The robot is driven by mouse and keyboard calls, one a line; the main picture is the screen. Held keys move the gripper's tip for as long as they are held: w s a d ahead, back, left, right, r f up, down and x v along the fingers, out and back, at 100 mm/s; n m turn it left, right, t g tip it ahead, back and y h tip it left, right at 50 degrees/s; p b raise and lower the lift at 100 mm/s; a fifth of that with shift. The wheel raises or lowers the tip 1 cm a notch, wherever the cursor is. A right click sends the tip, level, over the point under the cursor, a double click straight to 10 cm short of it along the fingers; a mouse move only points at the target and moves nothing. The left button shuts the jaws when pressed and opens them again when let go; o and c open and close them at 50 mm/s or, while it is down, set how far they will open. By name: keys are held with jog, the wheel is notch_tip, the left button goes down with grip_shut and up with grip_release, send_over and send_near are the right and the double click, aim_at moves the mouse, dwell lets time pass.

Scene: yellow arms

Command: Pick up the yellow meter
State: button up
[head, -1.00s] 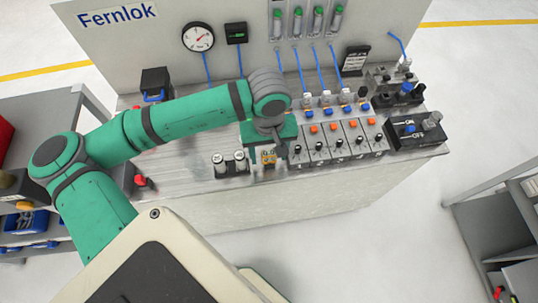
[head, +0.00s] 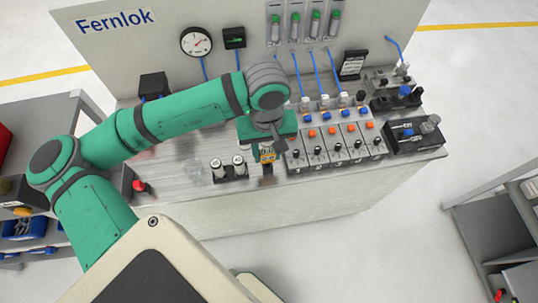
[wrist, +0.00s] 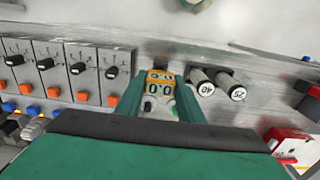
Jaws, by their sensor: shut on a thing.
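The yellow meter (wrist: 160,88) is small, with a white display face reading about "0.0" and knobs below it. In the wrist view it sits between the two green fingers of my gripper (wrist: 159,102), which are shut on its sides. In the head view the meter (head: 267,155) shows below my gripper (head: 266,148), near the bench's front edge. It is upright or nearly so. Whether its underside touches the bench is hard to tell.
Two white-topped cylinders (head: 228,166) stand just left of the meter in the head view. A row of switch modules (head: 335,143) is close on its right. A clear object (head: 194,171) lies farther left. A red-knobbed part (head: 139,186) is near the bench's left end.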

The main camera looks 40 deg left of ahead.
jog(key=s+a+r, duration=0.2)
jog(key=s+r, duration=0.7)
jog(key=s, duration=0.4)
jog(key=shift+s+a+r, duration=0.25)
jog(key=shift+s, duration=0.15)
jog(key=shift+w, duration=0.1)
